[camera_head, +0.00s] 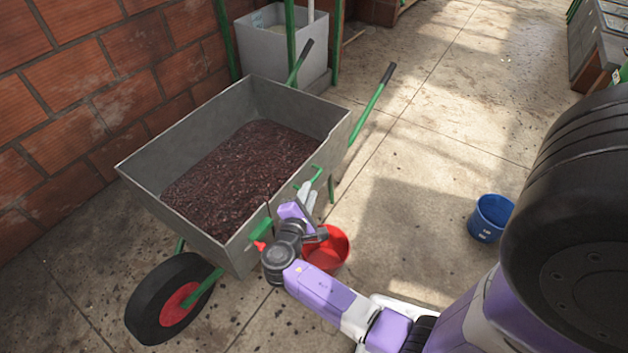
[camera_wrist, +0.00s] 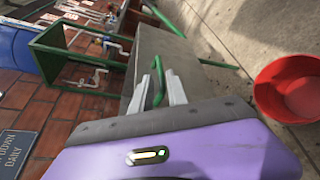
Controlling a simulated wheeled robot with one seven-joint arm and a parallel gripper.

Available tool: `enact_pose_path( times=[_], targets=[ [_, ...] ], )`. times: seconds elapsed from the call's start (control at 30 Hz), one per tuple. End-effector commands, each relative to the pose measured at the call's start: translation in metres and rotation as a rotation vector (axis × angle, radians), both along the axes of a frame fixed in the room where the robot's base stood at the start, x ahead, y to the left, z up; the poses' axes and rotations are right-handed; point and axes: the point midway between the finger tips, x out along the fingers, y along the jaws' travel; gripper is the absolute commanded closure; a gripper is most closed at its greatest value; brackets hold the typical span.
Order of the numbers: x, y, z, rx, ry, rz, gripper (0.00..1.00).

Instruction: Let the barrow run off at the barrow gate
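The barrow (camera_head: 305,107) is a grey metal tub with green handles and a black front wheel with a red hub. It is filled with dark reddish-brown pulp (camera_head: 240,165). On its side facing me are a green handle (camera_head: 317,176) and a green fitting (camera_head: 261,229) with a red tip. My gripper (camera_head: 308,193) is beside that side wall, close to the green handle. In the wrist view my two pale fingers (camera_wrist: 160,90) stand apart, with the green handle (camera_wrist: 159,72) showing between them. Contact cannot be made out.
A red bucket (camera_head: 333,240) stands on the floor just below my gripper, right of the barrow; it also shows in the wrist view (camera_wrist: 290,88). A blue bucket (camera_head: 491,218) stands further right. A brick wall (camera_head: 120,85) runs along the left. The concrete floor between is clear.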

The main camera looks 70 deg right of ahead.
Motion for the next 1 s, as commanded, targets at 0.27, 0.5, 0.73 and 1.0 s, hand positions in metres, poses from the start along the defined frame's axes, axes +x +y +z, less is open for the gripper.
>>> enact_pose_path(
  times=[0.27,0.5,0.73,1.0],
  targets=[
    [0.003,-0.041,-0.011,0.001,-0.002,-0.003,0.8],
    [0.006,-0.065,-0.015,0.002,-0.002,0.0,0.8],
    [0.006,-0.069,-0.016,0.002,-0.002,0.001,0.8],
    [0.006,-0.068,-0.016,0.003,-0.002,0.002,1.0]
  ],
)
